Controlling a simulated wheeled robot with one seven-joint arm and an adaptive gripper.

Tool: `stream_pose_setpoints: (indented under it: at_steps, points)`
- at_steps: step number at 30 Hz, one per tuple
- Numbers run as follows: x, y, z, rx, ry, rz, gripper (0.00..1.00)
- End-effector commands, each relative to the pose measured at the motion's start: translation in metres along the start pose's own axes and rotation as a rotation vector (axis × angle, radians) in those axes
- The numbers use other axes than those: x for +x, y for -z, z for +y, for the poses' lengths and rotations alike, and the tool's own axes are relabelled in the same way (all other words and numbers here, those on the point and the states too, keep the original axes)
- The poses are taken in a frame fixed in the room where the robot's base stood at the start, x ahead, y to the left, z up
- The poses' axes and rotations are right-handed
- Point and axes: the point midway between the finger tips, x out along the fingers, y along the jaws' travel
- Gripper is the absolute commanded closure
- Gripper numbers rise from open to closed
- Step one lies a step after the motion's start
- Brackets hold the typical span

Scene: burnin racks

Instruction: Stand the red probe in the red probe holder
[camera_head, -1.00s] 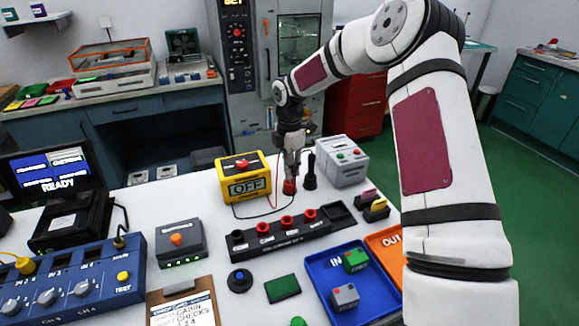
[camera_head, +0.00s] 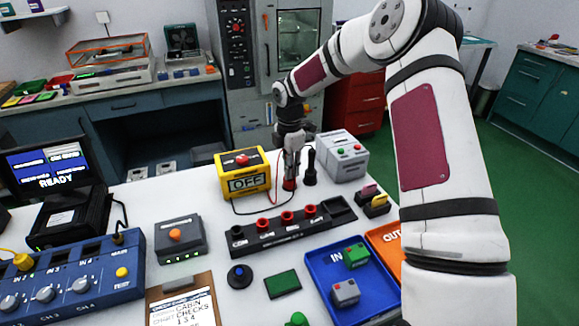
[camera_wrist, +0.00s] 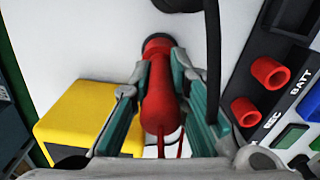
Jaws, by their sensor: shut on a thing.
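The red probe (camera_wrist: 160,105) is between the two fingers of my gripper (camera_wrist: 162,68) in the wrist view, with red wire at its near end. A dark round piece (camera_wrist: 158,42) shows at its far end; I cannot tell whether this is the holder or part of the probe. In the head view my gripper (camera_head: 290,176) points down behind the black strip, and the red of the probe (camera_head: 289,184) shows just below the fingers, close to the table. A black probe (camera_head: 310,170) stands upright just to its right. The red probe holder is not clearly distinguishable.
A yellow meter (camera_head: 243,172) reading OFF is close on the left. A grey box (camera_head: 343,158) stands at the right. A black strip (camera_head: 282,243) with red sockets lies in front. A blue tray (camera_head: 318,262) is at front right.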

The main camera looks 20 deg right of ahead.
Motion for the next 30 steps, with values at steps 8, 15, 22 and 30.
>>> stream_pose_setpoints:
  at_steps: [8, 15, 22, 30]
  points:
    - [0.0, 0.0, 0.0, 0.0, 0.0, 0.0, 0.6]
    - [-0.003, 0.0, 0.0, 0.0, -0.001, -0.001, 0.6]
    - [-0.037, 0.0, 0.001, 0.0, -0.005, -0.002, 0.6]
    - [-0.09, 0.0, 0.001, 0.001, -0.003, -0.002, 0.6]
